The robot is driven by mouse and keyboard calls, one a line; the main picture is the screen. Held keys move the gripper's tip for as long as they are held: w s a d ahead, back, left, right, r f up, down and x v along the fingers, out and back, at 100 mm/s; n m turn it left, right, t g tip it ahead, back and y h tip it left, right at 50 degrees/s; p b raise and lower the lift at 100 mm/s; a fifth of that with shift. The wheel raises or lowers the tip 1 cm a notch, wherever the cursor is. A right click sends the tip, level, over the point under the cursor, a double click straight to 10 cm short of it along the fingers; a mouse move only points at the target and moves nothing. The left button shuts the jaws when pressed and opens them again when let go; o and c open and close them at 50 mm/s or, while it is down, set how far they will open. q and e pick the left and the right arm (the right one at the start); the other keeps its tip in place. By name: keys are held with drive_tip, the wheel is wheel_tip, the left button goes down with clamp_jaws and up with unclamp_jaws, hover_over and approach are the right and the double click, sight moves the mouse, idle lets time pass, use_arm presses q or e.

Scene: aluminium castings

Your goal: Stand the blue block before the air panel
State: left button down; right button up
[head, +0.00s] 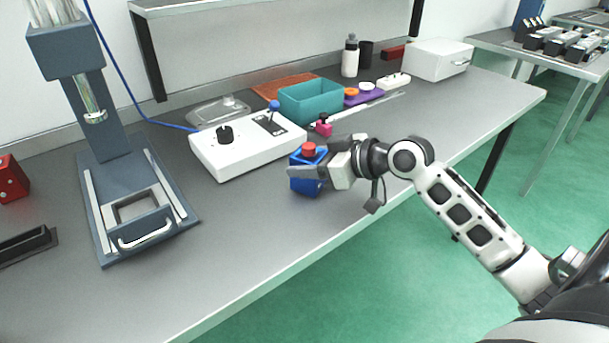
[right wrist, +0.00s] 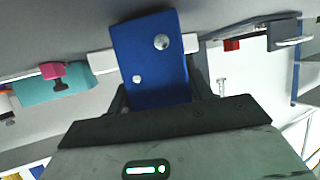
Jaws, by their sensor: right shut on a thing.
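The blue block (head: 306,186), with a red round cap (head: 309,149) on top, is upright in my right gripper (head: 312,172), near the front of the bench. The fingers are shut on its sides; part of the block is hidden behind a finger. In the right wrist view the blue block (right wrist: 150,75) fills the space between the fingers and shows two silver round parts. I cannot tell whether its base touches the bench. The white sloped box with a black knob and a blue lever, apparently the air panel (head: 232,157), stands just behind and left of it. My left gripper is out of view.
A teal bin (head: 312,104), a small pink clamp-like piece (head: 323,126) and a purple tray (head: 366,96) lie behind the block. A dark blue press (head: 107,215) stands at left. The grey bench (head: 240,225) is clear in front of the panel.

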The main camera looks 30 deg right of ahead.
drive_tip(key=shift+f, duration=0.15)
drive_tip(key=o, duration=0.7)
drive_tip(key=shift+f, duration=0.15)
drive_tip(key=o, duration=0.5)
drive_tip(key=shift+c, duration=0.2)
drive_tip(key=shift+r, duration=0.3)
drive_tip(key=shift+s+d, duration=0.15)
drive_tip(key=shift+s, duration=0.2)
drive_tip(key=v, duration=1.1)
drive_tip(key=shift+b, duration=0.3)
drive_tip(key=shift+s+d, duration=0.1)
